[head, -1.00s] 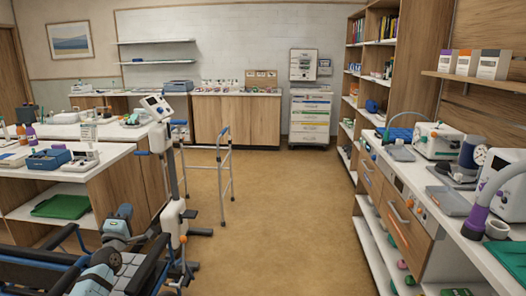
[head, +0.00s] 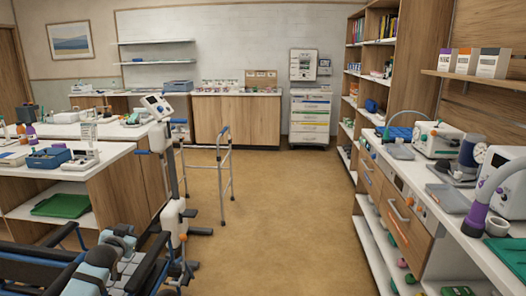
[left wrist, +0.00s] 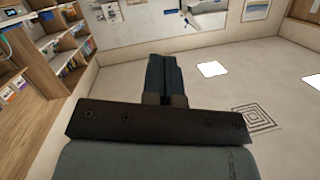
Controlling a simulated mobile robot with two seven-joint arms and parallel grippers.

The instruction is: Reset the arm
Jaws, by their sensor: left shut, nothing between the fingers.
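My left arm (head: 95,272) shows low at the left of the head view, with pale blue and dark parts. It is in front of a blue-framed chair with black armrests. Its fingertips are hard to make out there. In the left wrist view, my left gripper (left wrist: 164,75) shows as two dark fingers closed together beyond a dark plate, with nothing between them. Behind the fingers that view shows the pale ceiling and upper walls. My right gripper is not in view.
The blue-framed chair (head: 30,262) fills the lower left. A white wheeled stand (head: 170,175) and a walking frame (head: 226,165) stand beyond it. A counter with equipment (head: 470,225) runs along the right. The middle floor (head: 285,220) is clear.

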